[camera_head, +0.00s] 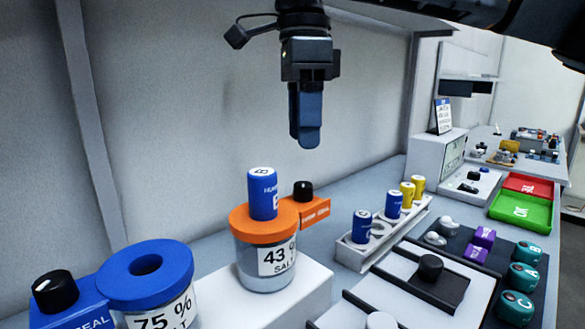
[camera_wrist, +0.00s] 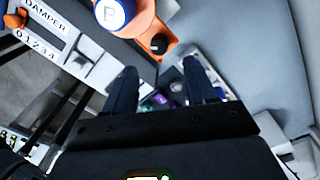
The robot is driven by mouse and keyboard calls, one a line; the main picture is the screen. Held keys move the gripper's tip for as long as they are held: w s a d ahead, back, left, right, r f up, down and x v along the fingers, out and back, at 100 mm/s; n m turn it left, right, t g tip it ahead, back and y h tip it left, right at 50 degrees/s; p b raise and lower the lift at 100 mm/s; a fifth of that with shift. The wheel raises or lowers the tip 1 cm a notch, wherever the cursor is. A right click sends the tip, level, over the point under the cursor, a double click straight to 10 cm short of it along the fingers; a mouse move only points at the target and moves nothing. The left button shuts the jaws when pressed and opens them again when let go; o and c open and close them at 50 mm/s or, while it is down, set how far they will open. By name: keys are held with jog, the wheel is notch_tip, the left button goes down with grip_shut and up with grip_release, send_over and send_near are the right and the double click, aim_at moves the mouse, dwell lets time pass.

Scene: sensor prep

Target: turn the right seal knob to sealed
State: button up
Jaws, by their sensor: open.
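The right seal knob (camera_head: 303,190) is a black knob on an orange block (camera_head: 316,212), right of the orange-lidded 43 % salt jar (camera_head: 265,255). A small white mark shows on the knob; I cannot tell its setting. The knob also shows in the wrist view (camera_wrist: 158,45), beyond my fingertips. My gripper (camera_head: 307,140) hangs above the knob, fingers down and seen edge-on. In the wrist view my gripper (camera_wrist: 160,66) has its two fingers apart with nothing between them. It is clear of the knob.
A blue cylinder (camera_head: 262,195) stands upright in the orange lid, close to the knob. At left are a blue-lidded 75 % jar (camera_head: 146,275) and another black knob (camera_head: 55,292) on a blue block. A white rack (camera_head: 350,256) of blue and yellow cylinders stands at right. The back wall is behind.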

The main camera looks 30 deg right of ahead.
aim_at(303, 184)
jog(key=f, duration=0.7)
jog(key=shift+s+f, duration=0.2)
jog(key=shift+f, duration=0.1)
grip_shut()
